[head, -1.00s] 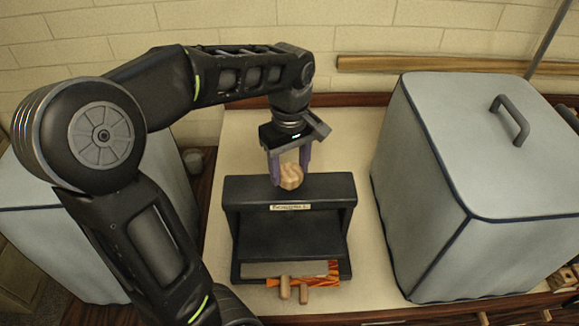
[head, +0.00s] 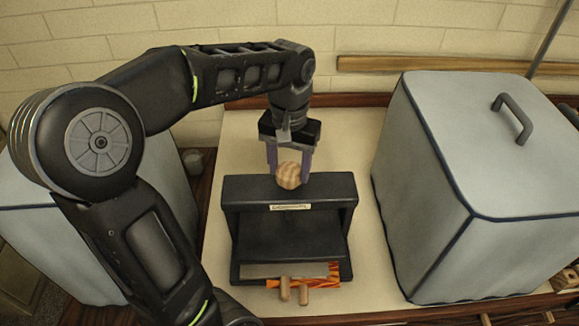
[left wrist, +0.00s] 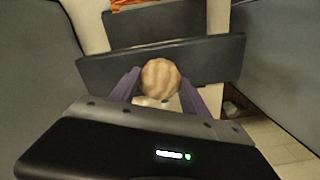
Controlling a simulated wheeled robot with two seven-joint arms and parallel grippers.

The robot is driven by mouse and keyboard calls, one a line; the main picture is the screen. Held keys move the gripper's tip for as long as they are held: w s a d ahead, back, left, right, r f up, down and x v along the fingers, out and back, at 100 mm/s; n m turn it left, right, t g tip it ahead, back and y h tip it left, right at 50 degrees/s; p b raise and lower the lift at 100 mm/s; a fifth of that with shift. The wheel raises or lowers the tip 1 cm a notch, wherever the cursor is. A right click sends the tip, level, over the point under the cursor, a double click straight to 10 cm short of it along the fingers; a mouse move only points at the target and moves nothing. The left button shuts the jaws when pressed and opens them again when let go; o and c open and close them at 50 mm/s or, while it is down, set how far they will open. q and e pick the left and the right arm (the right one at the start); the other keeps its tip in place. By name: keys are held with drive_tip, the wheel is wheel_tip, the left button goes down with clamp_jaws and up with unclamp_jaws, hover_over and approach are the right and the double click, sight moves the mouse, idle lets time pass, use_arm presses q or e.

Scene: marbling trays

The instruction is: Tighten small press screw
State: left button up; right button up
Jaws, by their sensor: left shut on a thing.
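The small press (head: 245,190) is a black frame standing on the pale table. A round, lobed wooden knob (head: 289,175), the head of the press screw, sits at the top of its crossbar. My left gripper (head: 288,170) comes down from above, with its purple fingers shut on the knob from both sides. The left wrist view also shows the knob (left wrist: 160,80) between the fingers, with the black crossbar (left wrist: 215,60) beyond it. The screw's shaft below the crossbar is too dark to make out. My right gripper is not in view.
A large grey covered box (head: 420,180) with a handle stands close on the right, and another grey box (head: 80,240) is on the left behind my arm. Orange patterned material (head: 325,282) and wooden pegs (head: 285,290) lie at the press's front.

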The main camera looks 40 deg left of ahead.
use_arm(q)
drive_tip(key=m, duration=0.4)
drive_tip(key=shift+m, duration=0.3)
drive_tip(key=m, duration=0.4)
drive_tip(key=shift+m+b, duration=0.3)
drive_tip(key=m, duration=0.4)
drive_tip(key=shift+w+m, duration=0.1)
drive_tip(key=shift+m, duration=0.2)
drive_tip(key=m, duration=0.5)
drive_tip(key=o, duration=1.4)
drive_tip(key=shift+r, duration=0.15)
